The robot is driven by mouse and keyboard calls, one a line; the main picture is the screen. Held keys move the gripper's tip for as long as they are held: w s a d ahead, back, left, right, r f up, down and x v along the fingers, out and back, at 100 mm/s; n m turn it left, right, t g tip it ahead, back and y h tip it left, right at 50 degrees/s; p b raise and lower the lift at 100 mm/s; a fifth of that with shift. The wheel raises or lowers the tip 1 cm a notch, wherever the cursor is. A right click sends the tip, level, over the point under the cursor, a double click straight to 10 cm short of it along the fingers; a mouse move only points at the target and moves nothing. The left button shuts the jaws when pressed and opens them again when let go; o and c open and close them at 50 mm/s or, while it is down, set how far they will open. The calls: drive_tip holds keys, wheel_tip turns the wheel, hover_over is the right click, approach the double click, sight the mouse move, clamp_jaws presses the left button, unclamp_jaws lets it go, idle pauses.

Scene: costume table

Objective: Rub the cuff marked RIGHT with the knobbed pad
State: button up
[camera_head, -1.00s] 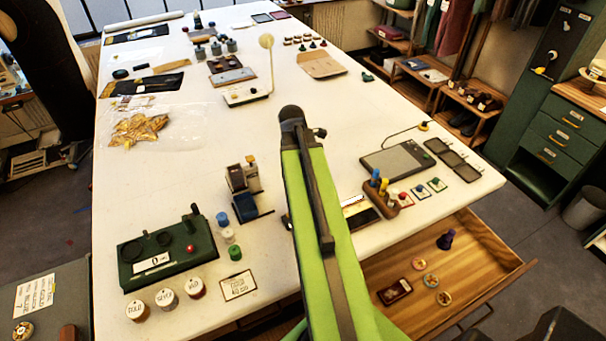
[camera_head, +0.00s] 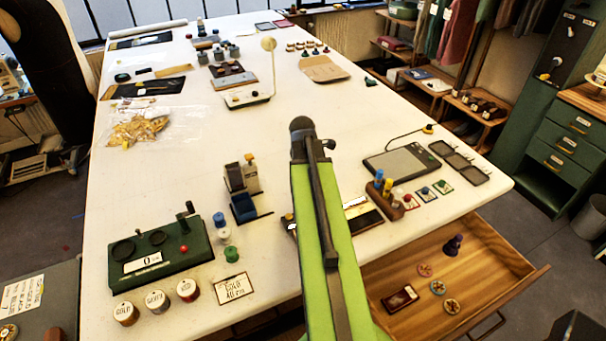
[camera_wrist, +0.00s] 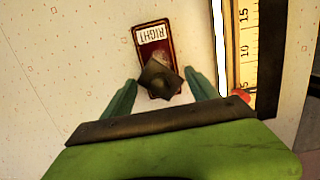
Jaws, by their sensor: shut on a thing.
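In the wrist view, a dark red cuff (camera_wrist: 152,50) with a white label reading RIGHT lies flat on the pale tabletop. My gripper (camera_wrist: 160,88) has its green fingers shut on the dark knobbed pad (camera_wrist: 158,72), a small square block with a round knob. The pad is turned at an angle to the cuff and overlaps its lower part in the picture. I cannot tell whether pad and cuff touch. In the head view, my green arm hides the gripper, pad and cuff.
A yellow ruler (camera_wrist: 247,45) lies just right of the cuff. In the head view, a grey-and-blue block device (camera_head: 243,190) stands left of my arm, and a peg rack (camera_head: 385,200) stands right. An open drawer (camera_head: 480,275) juts out at the front right.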

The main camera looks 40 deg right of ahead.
drive_tip(key=shift+s+d, duration=0.2)
drive_tip(key=shift+d, duration=0.5)
drive_tip(key=shift+s+d, duration=0.2)
drive_tip(key=shift+d, duration=0.55)
drive_tip(key=shift+s+d, duration=0.2)
drive_tip(key=shift+d, duration=0.5)
drive_tip(key=shift+s+d, duration=0.1)
drive_tip(key=shift+d, duration=0.1)
drive_tip(key=shift+s, duration=0.15)
drive_tip(key=shift+w+a, duration=0.2)
drive_tip(key=shift+a, duration=0.25)
drive_tip(key=shift+w+a, duration=0.2)
drive_tip(key=shift+a, duration=0.25)
drive_tip(key=shift+w+a, duration=0.25)
drive_tip(key=shift+a, duration=0.65)
drive_tip(key=shift+w+a, duration=0.3)
drive_tip(key=shift+a, duration=0.6)
drive_tip(key=shift+w+a, duration=0.25)
drive_tip(key=shift+a, duration=0.65)
drive_tip(key=shift+w+r+p, duration=0.15)
drive_tip(key=shift+r+p, duration=0.5)
drive_tip(key=shift+p, duration=0.05)
wheel_tip(320, 180, up, 3)
drive_tip(key=p, duration=0.3)
wheel_tip(320, 180, up, 3)
drive_tip(key=p, duration=0.2)
drive_tip(key=shift+p, duration=0.4)
drive_tip(key=shift+d+r, duration=0.1)
drive_tip(key=shift+r, duration=0.05)
drive_tip(key=shift+s, duration=0.2)
